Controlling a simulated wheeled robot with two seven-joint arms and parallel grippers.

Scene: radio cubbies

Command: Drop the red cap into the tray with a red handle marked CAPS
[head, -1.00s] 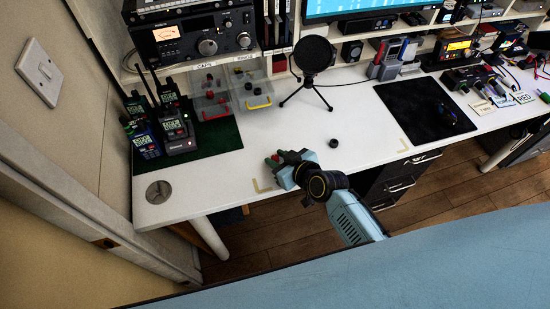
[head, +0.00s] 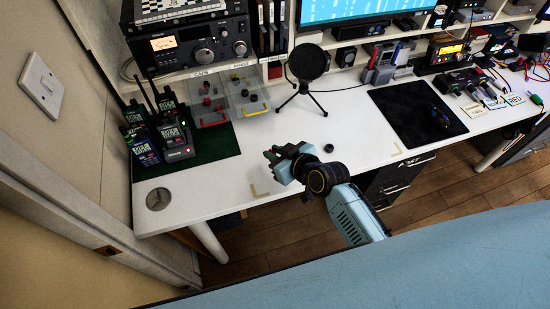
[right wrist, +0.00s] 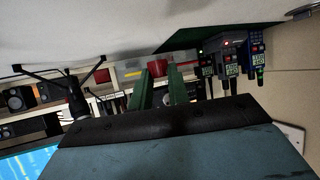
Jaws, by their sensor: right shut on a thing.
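In the head view the cap is mostly hidden by the fingers. The clear tray with a red handle (head: 214,123) stands under the CAPS label (head: 203,72) at the back left, with several small red and dark pieces inside. The gripper is in front and to the right of it, apart. My left gripper is out of view.
A clear tray with a yellow handle (head: 257,107) stands right of the CAPS tray. Handheld radios (head: 172,138) stand on a green mat left of it. A microphone on a tripod (head: 306,65) and a small black cap (head: 328,142) are to the right.

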